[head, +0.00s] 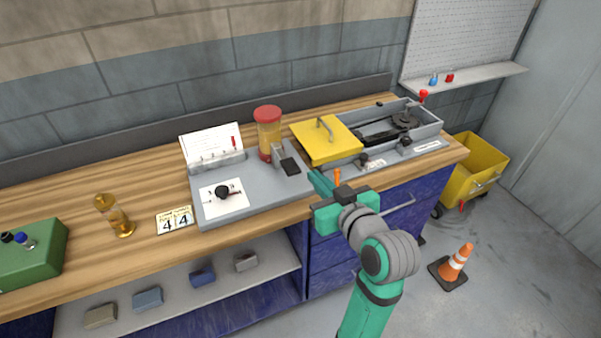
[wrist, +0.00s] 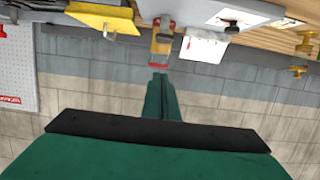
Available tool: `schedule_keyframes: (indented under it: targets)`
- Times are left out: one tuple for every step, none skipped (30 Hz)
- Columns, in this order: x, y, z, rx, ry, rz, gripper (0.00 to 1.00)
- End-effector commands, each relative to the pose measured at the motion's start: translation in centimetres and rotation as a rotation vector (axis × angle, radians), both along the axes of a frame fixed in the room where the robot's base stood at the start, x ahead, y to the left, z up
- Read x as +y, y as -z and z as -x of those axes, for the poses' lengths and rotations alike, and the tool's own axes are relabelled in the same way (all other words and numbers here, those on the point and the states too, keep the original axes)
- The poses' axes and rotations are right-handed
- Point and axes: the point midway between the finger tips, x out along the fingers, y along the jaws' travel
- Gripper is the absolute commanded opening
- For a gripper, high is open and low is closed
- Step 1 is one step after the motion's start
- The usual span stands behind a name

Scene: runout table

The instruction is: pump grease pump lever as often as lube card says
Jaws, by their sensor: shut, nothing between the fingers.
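The grease pump is on a grey panel (head: 250,205) on the bench: an amber reservoir (head: 268,140) with a red cap, and beside it a grey arm with a black pad (head: 290,166), which looks like the lever. The reservoir also shows upside down in the wrist view (wrist: 161,46). A white card (head: 208,140) stands at the panel's back left, perhaps the lube card; its print is too small to read. My gripper (head: 318,184) is shut and empty, in front of and right of the black pad, apart from it. Its closed fingers (wrist: 158,82) show in the wrist view.
A black knob (head: 222,192) sits on a white plate. Two tiles (head: 174,220) read 4 and 4. A brass oiler (head: 115,216) and a green box (head: 38,250) are at left. A yellow cover (head: 318,147) lies over a grey machine bed at right. An orange peg (head: 337,177) shows behind my gripper.

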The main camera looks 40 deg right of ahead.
Motion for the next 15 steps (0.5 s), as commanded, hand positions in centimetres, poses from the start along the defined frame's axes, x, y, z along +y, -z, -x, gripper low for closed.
schedule_keyframes:
  targets:
    - [-0.09, -0.14, 0.05, 0.0, 0.0, 0.002, 0.0]
    - [-0.11, -0.16, 0.07, 0.002, -0.001, 0.003, 0.0]
    - [-0.11, -0.18, 0.08, 0.002, -0.001, 0.003, 0.0]
    - [-0.11, -0.16, 0.07, 0.002, -0.001, 0.003, 0.0]
    - [-0.1, -0.15, 0.07, 0.002, -0.001, 0.003, 0.0]
    - [-0.09, -0.14, 0.06, 0.002, -0.001, 0.003, 0.0]
    - [-0.09, -0.14, 0.06, 0.002, -0.001, 0.003, 0.0]
    - [-0.09, -0.14, 0.06, 0.002, -0.001, 0.003, 0.0]
    - [-0.09, -0.13, 0.06, 0.002, -0.001, 0.003, 0.0]
    - [-0.08, -0.13, 0.04, 0.002, -0.001, 0.003, 0.0]
    - [-0.09, -0.12, 0.0, 0.001, 0.0, 0.002, 0.0]
    - [-0.11, -0.08, -0.09, 0.001, 0.0, 0.002, 0.0]
    - [-0.15, -0.04, -0.22, 0.001, -0.001, 0.001, 0.0]
    - [-0.19, 0.0, -0.39, 0.002, -0.001, 0.001, 0.0]
    - [-0.27, 0.09, -0.7, 0.002, -0.001, 0.001, 0.0]
